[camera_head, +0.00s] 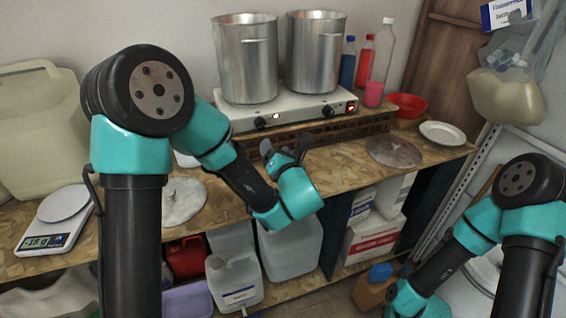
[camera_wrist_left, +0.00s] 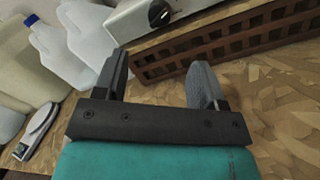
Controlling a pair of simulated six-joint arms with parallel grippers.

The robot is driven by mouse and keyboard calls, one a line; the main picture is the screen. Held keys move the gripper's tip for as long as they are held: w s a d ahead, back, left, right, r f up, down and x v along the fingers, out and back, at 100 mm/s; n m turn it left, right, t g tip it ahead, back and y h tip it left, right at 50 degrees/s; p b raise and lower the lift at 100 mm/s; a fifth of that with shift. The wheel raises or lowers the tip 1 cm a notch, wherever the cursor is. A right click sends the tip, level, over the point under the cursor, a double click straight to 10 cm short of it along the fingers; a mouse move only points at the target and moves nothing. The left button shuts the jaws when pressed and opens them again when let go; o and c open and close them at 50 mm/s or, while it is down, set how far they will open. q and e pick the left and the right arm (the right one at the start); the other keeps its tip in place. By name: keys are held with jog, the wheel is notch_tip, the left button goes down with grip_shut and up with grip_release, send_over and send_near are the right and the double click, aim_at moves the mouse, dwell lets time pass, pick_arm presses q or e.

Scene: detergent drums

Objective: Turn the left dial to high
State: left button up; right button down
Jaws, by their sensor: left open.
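The left dial (camera_head: 262,123) is a black knob on the front of the white two-burner hotplate (camera_head: 300,103). A second black dial (camera_head: 328,111) sits further right on the same front. My left gripper (camera_head: 286,147) is open and empty, just below and in front of the hotplate's front, apart from both dials. In the left wrist view, the open fingers (camera_wrist_left: 160,70) have one dial (camera_wrist_left: 160,13) beyond and above them; I cannot tell which way its pointer faces. My right arm comes in at the lower right, and its gripper is not visible.
Two tall metal pots (camera_head: 246,60) (camera_head: 315,50) stand on the hotplate. It rests on a brown lattice crate (camera_head: 370,126) on the wooden bench. A red bowl (camera_head: 407,104) and bottles (camera_head: 382,65) are to the right. A scale (camera_head: 50,232) is at left.

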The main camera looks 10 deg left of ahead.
pick_arm(q)
jog(key=v, duration=0.5)
jog(key=shift+s+d, duration=0.1)
jog(key=shift+s, duration=0.1)
